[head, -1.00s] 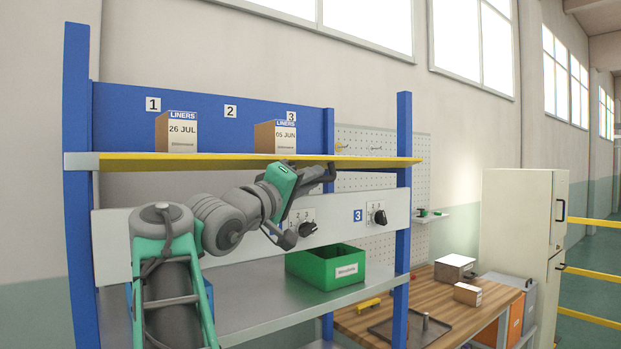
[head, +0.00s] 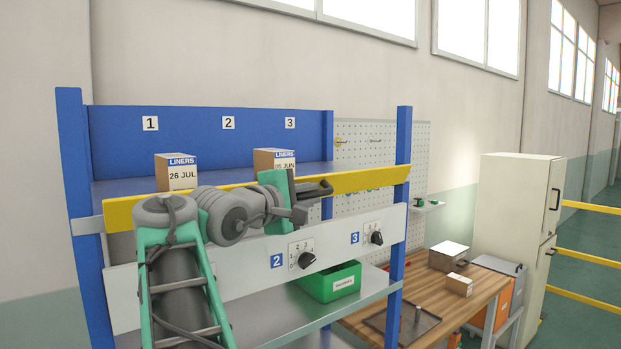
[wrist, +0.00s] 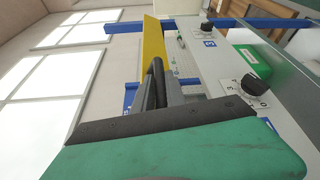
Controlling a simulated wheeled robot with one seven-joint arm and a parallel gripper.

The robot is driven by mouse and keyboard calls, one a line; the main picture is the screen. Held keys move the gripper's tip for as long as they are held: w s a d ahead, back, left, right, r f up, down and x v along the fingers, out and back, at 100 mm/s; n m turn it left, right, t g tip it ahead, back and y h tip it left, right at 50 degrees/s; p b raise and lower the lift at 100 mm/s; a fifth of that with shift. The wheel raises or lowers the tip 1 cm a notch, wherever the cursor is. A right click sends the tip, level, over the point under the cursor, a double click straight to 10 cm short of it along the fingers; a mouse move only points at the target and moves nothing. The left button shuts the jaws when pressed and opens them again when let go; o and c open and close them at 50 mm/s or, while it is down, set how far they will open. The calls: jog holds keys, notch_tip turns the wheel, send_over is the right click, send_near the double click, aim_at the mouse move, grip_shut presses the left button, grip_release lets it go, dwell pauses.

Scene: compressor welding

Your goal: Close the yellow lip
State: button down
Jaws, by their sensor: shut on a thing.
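The yellow lip (head: 371,181) runs along the front of the blue rack's upper shelf. Its broad yellow face shows, standing up at the shelf's front edge, and my arm covers part of it. My gripper (head: 325,188) is at the lip, right of the middle, with its dark fingers shut on it. In the wrist view the lip (wrist: 153,48) extends beyond the dark fingers (wrist: 156,84), which are close together. The exact contact at the fingertips is hard to see.
Two liner boxes, (head: 176,172) and (head: 273,160), stand on the shelf behind the lip. Below is a grey panel with knobs (head: 307,260) and a green bin (head: 330,281). A blue post (head: 403,150) stands at the right. A wooden bench (head: 440,300) lies beyond.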

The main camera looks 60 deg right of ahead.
jog(key=n, duration=0.1)
jog(key=w+r+n+y, duration=0.1)
jog(key=n, duration=0.1)
jog(key=shift+w+d+r+n+g+y+p, duration=0.2)
jog(key=shift+d+r+n+g+y+p, duration=0.15)
jog(key=shift+n+g+y, duration=0.05)
jog(key=c, duration=1.7)
grip_release()
jog(key=v, duration=0.7)
jog(key=shift+a, duration=0.35)
